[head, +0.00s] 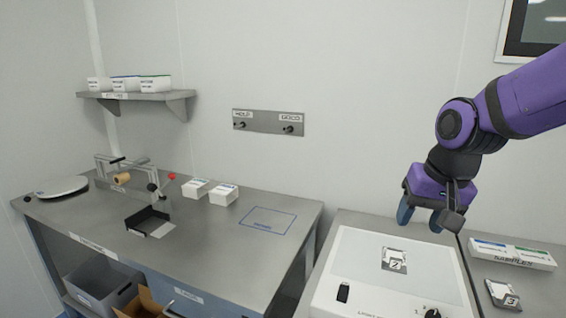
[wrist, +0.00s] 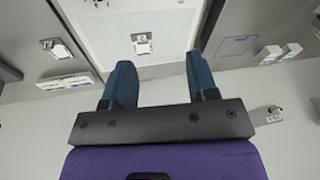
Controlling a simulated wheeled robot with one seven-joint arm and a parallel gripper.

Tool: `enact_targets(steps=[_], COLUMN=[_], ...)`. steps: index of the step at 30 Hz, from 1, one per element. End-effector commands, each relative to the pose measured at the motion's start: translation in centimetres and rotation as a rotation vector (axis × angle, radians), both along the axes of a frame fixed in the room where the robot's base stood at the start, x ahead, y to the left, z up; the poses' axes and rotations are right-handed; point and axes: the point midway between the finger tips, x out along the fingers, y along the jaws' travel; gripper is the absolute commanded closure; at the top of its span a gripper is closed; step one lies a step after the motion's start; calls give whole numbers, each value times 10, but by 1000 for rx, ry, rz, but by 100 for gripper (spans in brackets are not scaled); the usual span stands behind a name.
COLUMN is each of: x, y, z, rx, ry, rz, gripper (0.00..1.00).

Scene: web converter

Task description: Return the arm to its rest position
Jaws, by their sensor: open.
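My gripper (head: 420,222) hangs from my purple arm at the right of the head view, above the back edge of the light box. It is open and empty, with its blue fingers apart in the wrist view (wrist: 160,85). The light box (head: 365,255) has a pale top with a small labelled packet (head: 394,261) lying on it. The packet also shows beyond the fingertips in the wrist view (wrist: 142,43). Nothing is between the fingers.
A samples tray (head: 512,255) and another packet (head: 503,294) lie right of the light box. The steel table (head: 200,240) at left holds white boxes (head: 223,195), a lever device (head: 130,175) and a blue-outlined area (head: 267,220). A wall shelf (head: 137,95) holds boxes. A hook plate (head: 268,122) is on the wall.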

Motion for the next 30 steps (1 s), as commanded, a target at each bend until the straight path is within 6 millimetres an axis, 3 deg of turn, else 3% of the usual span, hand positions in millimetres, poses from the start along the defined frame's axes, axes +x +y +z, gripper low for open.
enact_targets(steps=[6,16,21,30], x=[-48,-118,-136,-139], y=[-30,-56,-60,-60], z=[38,67,71,71], rx=[-28,-134,-172,-178], ry=[-97,-215,-238,-240], rz=[60,135,152,155], gripper=[47,47,47,47])
